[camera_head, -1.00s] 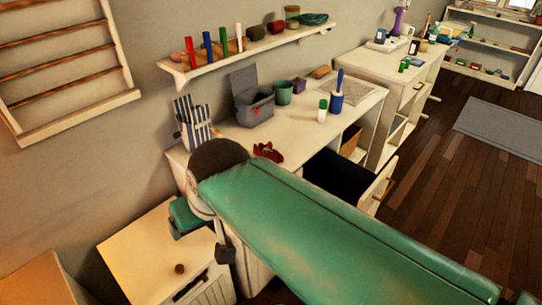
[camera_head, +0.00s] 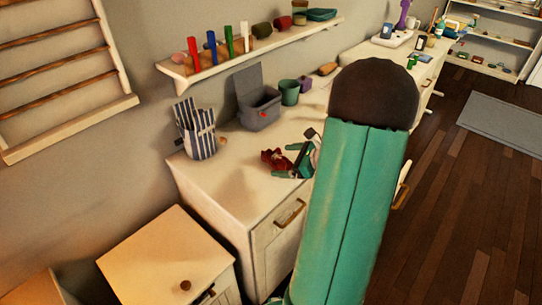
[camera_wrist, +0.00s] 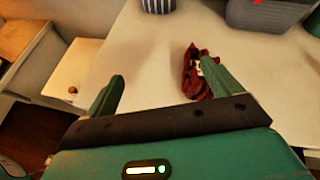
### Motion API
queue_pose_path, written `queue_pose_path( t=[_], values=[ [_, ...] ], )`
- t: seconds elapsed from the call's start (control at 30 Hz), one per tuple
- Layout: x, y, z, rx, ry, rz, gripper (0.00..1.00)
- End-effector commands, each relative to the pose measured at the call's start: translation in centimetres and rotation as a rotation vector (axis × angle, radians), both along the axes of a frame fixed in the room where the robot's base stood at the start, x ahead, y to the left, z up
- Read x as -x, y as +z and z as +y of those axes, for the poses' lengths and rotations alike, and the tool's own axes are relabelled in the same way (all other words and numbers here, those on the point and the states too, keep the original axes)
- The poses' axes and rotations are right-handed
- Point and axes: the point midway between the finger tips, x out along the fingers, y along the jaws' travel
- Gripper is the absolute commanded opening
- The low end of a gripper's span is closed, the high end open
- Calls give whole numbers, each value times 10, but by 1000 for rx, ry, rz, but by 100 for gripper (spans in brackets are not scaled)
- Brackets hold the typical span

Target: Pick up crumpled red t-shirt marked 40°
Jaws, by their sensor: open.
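The crumpled red t-shirt (camera_head: 274,160) lies on the white desk top (camera_head: 232,178). In the wrist view the t-shirt (camera_wrist: 190,80) is dark red with a small pale patch; I cannot read any mark on it. My gripper (camera_head: 290,161) is just right of the shirt in the head view. In the wrist view my gripper (camera_wrist: 162,72) is open, its two teal fingers apart. The right finger overlaps the shirt's right part in the picture and hides some of it. The left finger is over bare desk. I cannot tell whether a finger touches the shirt.
A striped blue-white container (camera_head: 196,130), a grey open bin (camera_head: 259,108) and a green cup (camera_head: 289,92) stand behind the shirt. A shelf (camera_head: 255,55) runs along the wall above. A lower cabinet (camera_head: 165,255) stands at the left. The desk left of the shirt is clear.

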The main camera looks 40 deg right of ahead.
Motion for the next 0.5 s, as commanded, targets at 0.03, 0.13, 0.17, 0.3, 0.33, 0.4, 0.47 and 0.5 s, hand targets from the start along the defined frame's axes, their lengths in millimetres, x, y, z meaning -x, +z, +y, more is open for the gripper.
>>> queue_pose_path(
  t=[0.03, 0.13, 0.17, 0.3, 0.33, 0.4, 0.47, 0.5],
  values=[
    [12, -14, -24, -57, -89, -9, 90],
    [27, -30, -56, -135, -214, -31, 90],
    [30, -33, -62, -149, -239, -35, 90],
    [29, -41, -74, -179, -288, -48, 90],
    [26, -43, -74, -180, -288, -48, 90],
    [15, -47, -73, -181, -287, -47, 90],
    [3, -51, -72, -179, -285, -47, 90],
    [-5, -54, -71, -179, -284, -48, 90]
  ],
)
